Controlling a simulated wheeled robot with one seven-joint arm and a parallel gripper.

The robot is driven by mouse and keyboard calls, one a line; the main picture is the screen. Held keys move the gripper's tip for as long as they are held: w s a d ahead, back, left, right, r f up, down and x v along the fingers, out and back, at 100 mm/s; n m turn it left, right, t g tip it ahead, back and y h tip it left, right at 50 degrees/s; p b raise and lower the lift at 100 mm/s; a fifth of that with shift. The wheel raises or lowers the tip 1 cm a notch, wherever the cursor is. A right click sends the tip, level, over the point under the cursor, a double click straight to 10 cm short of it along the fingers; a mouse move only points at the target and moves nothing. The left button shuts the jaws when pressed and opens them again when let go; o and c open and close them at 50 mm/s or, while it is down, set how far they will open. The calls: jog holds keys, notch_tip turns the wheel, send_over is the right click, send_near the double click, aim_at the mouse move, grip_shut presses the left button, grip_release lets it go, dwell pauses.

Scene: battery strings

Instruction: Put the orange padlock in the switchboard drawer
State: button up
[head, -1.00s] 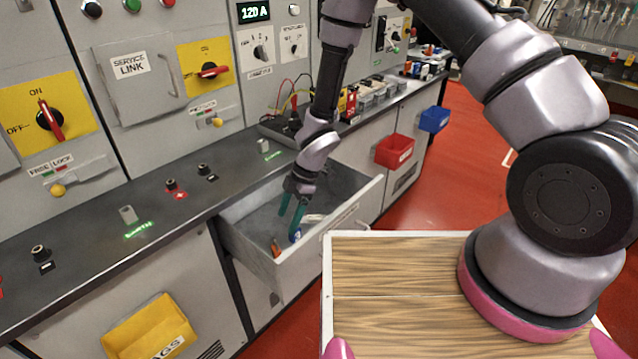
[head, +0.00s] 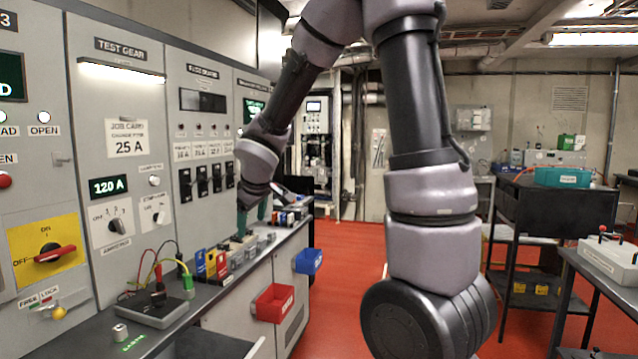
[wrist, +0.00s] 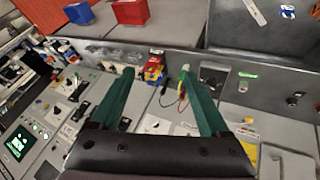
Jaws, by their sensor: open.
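My gripper (head: 250,216) is up over the far part of the counter, beside the panel fronts. In the wrist view its two teal fingers (wrist: 157,73) are spread apart with nothing held between them. The switchboard drawer (head: 205,346) is open; only part of it shows at the bottom edge of the head view. It also shows at the top right of the wrist view (wrist: 262,42), with a white tag and a blue-and-white item inside.
Red floor lies open to the right.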

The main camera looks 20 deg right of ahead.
jog(key=s+d+r+m, duration=0.7)
jog(key=s+d+r, duration=0.2)
jog(key=s, duration=0.1)
jog(key=s+r+m+y, duration=0.1)
jog(key=s+r+m, duration=0.1)
jog(key=s, duration=0.4)
jog(key=s+r+m+y, duration=0.1)
jog(key=s+r+m, duration=0.1)
jog(key=s, duration=0.5)
jog(key=shift+a+r+m, duration=0.25)
jog(key=shift+m, duration=0.25)
